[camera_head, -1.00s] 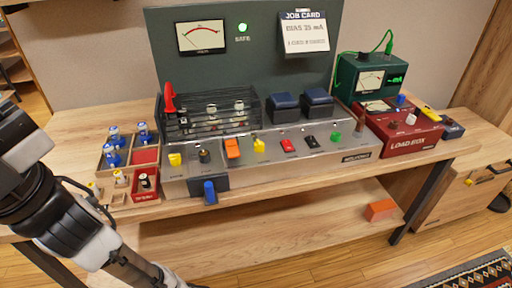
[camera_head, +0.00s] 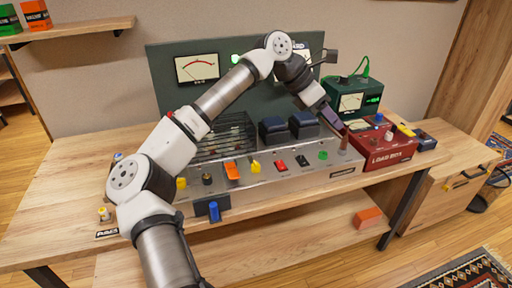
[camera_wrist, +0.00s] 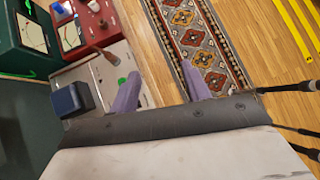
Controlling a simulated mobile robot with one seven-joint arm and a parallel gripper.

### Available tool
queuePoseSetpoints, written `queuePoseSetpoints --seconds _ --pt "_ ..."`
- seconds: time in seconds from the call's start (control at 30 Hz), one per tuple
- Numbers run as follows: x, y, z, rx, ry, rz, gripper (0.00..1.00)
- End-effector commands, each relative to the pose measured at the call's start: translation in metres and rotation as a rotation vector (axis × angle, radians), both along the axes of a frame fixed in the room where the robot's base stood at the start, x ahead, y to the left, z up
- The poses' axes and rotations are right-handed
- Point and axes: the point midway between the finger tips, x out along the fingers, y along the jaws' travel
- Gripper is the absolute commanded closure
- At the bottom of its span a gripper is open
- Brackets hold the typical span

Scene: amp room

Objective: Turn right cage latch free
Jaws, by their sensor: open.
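The tube cage (camera_head: 238,128) is a black wire frame on the left part of the amplifier chassis. My arm crosses in front of its upper part. I cannot make out its right latch. My gripper (camera_head: 338,124) is over the chassis's right end, well right of the cage, near an upright brown knob (camera_head: 344,142). In the wrist view my gripper (camera_wrist: 160,86) has its purple fingers apart with nothing between them. The green knob (camera_wrist: 121,81) shows beside the left finger, and the brown knob (camera_wrist: 82,53) lies beyond it. The cage is not visible there.
Two dark blue transformer blocks (camera_head: 303,124) stand between the cage and my gripper. The red load box (camera_head: 386,158) and green meter box (camera_head: 352,97) are at the right.

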Motion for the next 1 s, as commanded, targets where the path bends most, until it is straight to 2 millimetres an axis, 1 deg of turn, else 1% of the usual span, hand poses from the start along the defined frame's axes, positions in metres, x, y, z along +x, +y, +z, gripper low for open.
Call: queuePoseSetpoints --seconds 0.03,0.07,0.1,0.2,0.3,0.33,0.43,0.57,0.67,0.9,1.0 --pt "0.019 0.027 -0.016 0.159 -0.004 0.039 0.53" --pt "0.027 0.045 -0.027 0.249 -0.002 0.056 0.53" --pt "0.037 0.069 -0.037 0.358 0.004 0.080 0.53" --pt "0.051 0.124 -0.050 0.573 0.026 0.134 0.53" --pt "0.057 0.159 -0.052 0.700 0.045 0.169 0.53" --pt "0.057 0.166 -0.053 0.723 0.049 0.175 0.53" --pt "0.058 0.177 -0.056 0.758 0.057 0.185 0.53" --pt "0.058 0.177 -0.071 0.758 0.060 0.183 0.53" --pt "0.057 0.176 -0.089 0.755 0.060 0.181 0.53" --pt "0.057 0.175 -0.141 0.753 0.061 0.180 0.53" --pt "0.057 0.175 -0.159 0.753 0.059 0.180 0.53"
